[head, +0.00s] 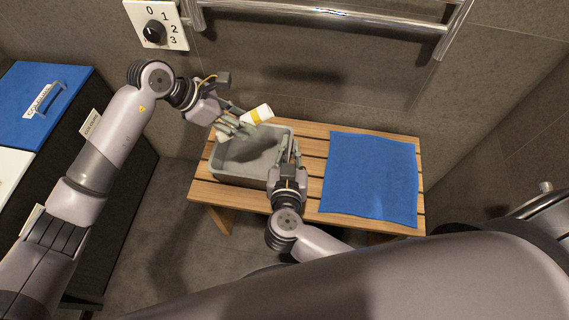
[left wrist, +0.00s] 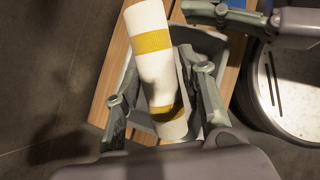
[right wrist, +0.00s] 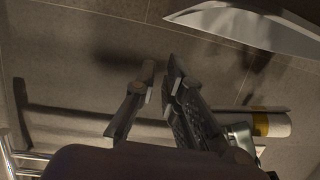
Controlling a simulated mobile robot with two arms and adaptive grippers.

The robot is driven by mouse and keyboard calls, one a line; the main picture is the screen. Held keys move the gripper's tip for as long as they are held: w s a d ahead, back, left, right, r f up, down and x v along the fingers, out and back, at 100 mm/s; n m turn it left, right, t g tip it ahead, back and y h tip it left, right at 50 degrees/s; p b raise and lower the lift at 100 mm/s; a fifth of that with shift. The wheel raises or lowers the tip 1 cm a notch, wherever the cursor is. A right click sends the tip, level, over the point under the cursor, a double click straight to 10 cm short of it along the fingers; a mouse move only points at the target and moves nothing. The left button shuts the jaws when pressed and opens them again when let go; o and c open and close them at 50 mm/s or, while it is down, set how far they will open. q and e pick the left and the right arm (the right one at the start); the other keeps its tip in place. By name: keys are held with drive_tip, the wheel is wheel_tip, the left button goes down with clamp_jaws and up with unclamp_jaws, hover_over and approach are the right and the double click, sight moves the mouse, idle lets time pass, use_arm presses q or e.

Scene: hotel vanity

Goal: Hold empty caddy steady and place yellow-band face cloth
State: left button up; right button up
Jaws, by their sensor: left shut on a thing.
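The face cloth (head: 258,114) is a white roll with yellow bands. My left gripper (head: 236,124) is shut on it and holds it tilted above the caddy's back part. In the left wrist view the cloth (left wrist: 148,55) lies between the two fingers. The grey caddy (head: 232,178) stands on the wooden bench, and its visible inside is empty. My right gripper (head: 289,150) is at the caddy's right wall, fingers pointing toward the back. In the right wrist view its fingertips (right wrist: 160,72) are apart with nothing clear between them. Contact with the caddy wall cannot be made out.
The slatted wooden bench (head: 313,140) stands against the tiled wall. A blue towel (head: 370,178) lies flat on its right part. A chrome rail (head: 330,15) and a numbered dial panel (head: 155,25) are on the wall above. A blue-lidded bin (head: 45,90) is at the left.

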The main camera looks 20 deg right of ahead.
sight(290, 140)
drive_tip(key=shift+m+g, duration=0.8)
drive_tip(key=shift+g, duration=0.1)
drive_tip(key=s+a+f, duration=0.2)
drive_tip(key=shift+s+a, duration=0.1)
drive_tip(key=shift+s, duration=0.3)
drive_tip(key=x, duration=1.2)
drive_tip(key=shift+s, duration=0.15)
clamp_jaws()
use_arm(q)
drive_tip(key=shift+f, duration=0.1)
drive_tip(key=shift+f, duration=6.15)
drive_tip(key=o, duration=1.1)
